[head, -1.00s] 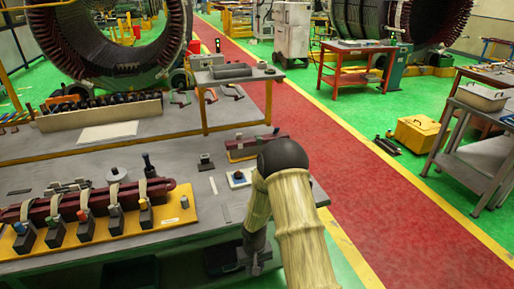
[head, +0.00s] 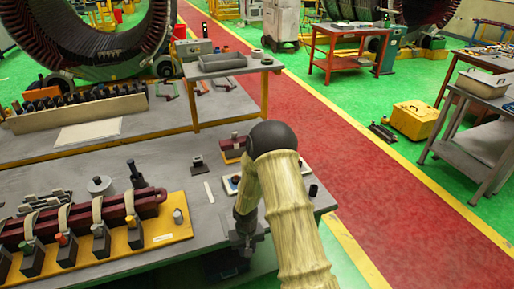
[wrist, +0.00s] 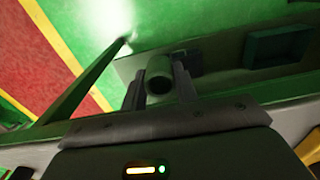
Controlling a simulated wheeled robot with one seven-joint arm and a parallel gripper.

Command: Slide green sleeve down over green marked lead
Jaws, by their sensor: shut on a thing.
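My gripper (head: 243,240) hangs at the front edge of the workbench, right of the winding fixture. In the wrist view my gripper (wrist: 160,88) is shut on a short hollow grey-green sleeve (wrist: 158,76), its open end facing the camera. The sleeve cannot be made out in the head view. The fixture, a yellow board (head: 165,229) with a dark red bar, stands at the left of the bench. The green marked lead (head: 28,247) is near its left end, among leads with orange and other tips. The sleeve is well apart from it.
The grey workbench (head: 185,175) has a black upright knob, a round disc and small blocks behind the fixture. A small red block (head: 232,146) and a dark cup (head: 313,190) stand near my forearm. Bare bench top lies between fixture and gripper.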

